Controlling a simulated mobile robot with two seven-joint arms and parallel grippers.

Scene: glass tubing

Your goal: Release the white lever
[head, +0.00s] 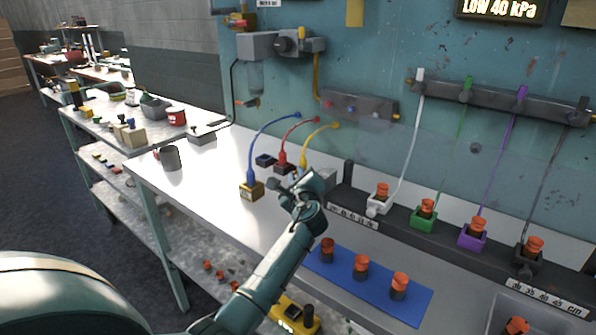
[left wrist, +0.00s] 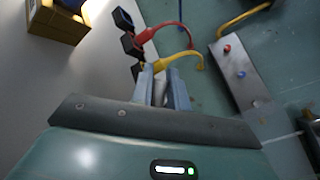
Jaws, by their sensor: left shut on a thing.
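My left gripper (head: 300,186) reaches over the white bench, in front of the wall panel. In the left wrist view its two fingers (left wrist: 160,76) are shut on a pale piece (left wrist: 160,92), which looks like the white lever. Only a small part of that piece shows between the fingers. In the head view the gripper hides the lever. A grey box (head: 323,178) shows just behind the gripper. My right gripper is not in view.
Blue (head: 254,150), red (head: 290,138) and yellow (head: 309,142) hoses arch close beside and behind the gripper. A blue mat (head: 384,303) with orange-capped pieces lies nearer. A dark rack (head: 400,208) runs to the right. Bare bench lies left, around a grey cup (head: 170,158).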

